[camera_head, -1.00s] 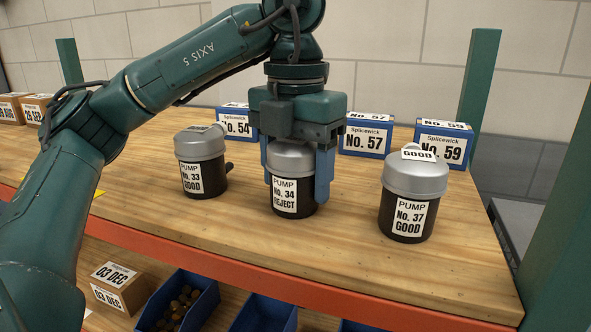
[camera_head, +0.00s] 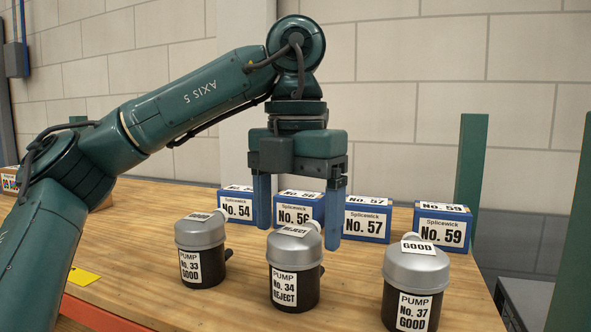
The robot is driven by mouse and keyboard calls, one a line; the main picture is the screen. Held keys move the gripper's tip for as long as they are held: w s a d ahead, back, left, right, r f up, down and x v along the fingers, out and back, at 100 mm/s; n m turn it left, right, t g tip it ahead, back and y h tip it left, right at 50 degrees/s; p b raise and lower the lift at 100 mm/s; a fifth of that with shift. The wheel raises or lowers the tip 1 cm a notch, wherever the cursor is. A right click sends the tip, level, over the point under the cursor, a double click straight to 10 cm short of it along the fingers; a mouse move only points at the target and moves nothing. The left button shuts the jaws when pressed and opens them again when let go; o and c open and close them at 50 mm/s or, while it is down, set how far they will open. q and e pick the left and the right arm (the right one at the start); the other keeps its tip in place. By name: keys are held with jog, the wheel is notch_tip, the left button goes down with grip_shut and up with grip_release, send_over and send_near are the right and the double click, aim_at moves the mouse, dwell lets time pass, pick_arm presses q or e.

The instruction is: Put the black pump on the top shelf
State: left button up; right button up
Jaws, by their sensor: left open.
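Pump No. 34 (camera_head: 296,272), black with a grey top and labelled REJECT, stands upright on the wooden shelf (camera_head: 150,240). Pump No. 33 (camera_head: 202,251), labelled GOOD, stands to its left. Pump No. 37 (camera_head: 414,286), also labelled GOOD, stands to its right. All three are black below and grey on top. My left gripper (camera_head: 298,236) is open and empty, its blue fingers pointing down above and behind pump No. 34, apart from its body as far as I can tell. My right gripper is not in view.
Several blue Splicewick boxes stand in a row behind the pumps, among them No. 54 (camera_head: 237,207), No. 56 (camera_head: 297,214), No. 57 (camera_head: 367,226) and No. 59 (camera_head: 441,231). Green posts (camera_head: 470,165) rise at the right. A yellow patch (camera_head: 84,277) lies at the left front.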

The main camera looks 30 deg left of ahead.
pick_arm(q)
jog(key=shift+r, duration=3.05)
